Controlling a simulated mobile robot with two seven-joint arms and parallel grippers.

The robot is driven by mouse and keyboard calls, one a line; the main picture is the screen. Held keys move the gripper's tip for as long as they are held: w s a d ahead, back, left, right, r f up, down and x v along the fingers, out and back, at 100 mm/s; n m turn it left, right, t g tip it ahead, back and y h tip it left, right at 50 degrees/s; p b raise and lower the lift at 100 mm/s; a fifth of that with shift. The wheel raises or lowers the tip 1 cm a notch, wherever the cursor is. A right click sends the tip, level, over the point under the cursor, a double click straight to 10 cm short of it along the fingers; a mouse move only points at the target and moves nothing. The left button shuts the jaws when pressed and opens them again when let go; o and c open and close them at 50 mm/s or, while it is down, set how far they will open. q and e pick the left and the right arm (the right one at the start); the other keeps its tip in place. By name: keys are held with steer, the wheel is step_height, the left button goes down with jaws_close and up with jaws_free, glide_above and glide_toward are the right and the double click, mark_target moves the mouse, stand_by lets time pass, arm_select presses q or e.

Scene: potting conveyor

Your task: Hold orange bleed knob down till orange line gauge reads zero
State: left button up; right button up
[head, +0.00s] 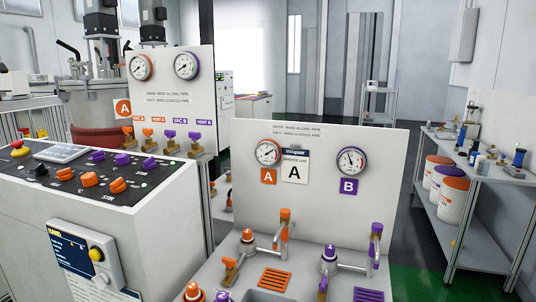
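The orange line gauge (266,154) is on the grey upright panel, above an orange A label (268,176). Its dial is too small to read exactly. An orange-capped knob (248,236) stands on a grey fitting on the bench below this gauge. Another orange knob (194,292) shows at the bottom edge, partly cut off. I cannot tell for certain which of these is the bleed knob. An orange-topped valve (286,214) stands at the end of the orange side's pipe. Neither of my grippers is in view, and nothing touches the knobs.
A purple gauge (351,161) and purple-capped knob (329,252) sit to the right. An orange grate (275,278) lies in front of the pipes. A control console (125,210) stands at left. A shelf bench (480,165) with tubs is at right, beyond open floor.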

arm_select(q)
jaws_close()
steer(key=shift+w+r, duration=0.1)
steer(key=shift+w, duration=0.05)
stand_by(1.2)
